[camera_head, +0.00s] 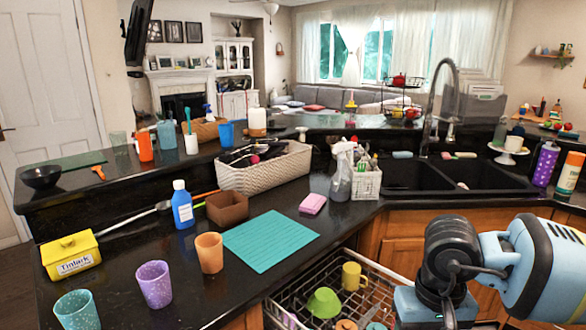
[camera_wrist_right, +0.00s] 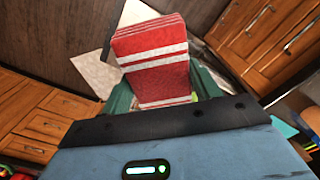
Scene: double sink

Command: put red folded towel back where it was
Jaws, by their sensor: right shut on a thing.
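The red folded towel (camera_wrist_right: 152,68) has white stripes and shows in the right wrist view, just beyond the gripper's dark edge. My right gripper (camera_wrist_right: 163,88) is shut on the towel, with its green fingers partly showing on either side of it. The towel does not show in the head view, where only links of my right arm appear at the lower right. My left gripper is in neither view.
A black counter holds cups, a teal mat (camera_head: 270,241), a pink sponge (camera_head: 312,204) and a wicker basket (camera_head: 265,168). A black double sink (camera_head: 420,178) is at the right. An open dishwasher rack (camera_head: 330,285) with dishes sits below the counter. Wooden cabinets (camera_wrist_right: 270,45) show in the wrist view.

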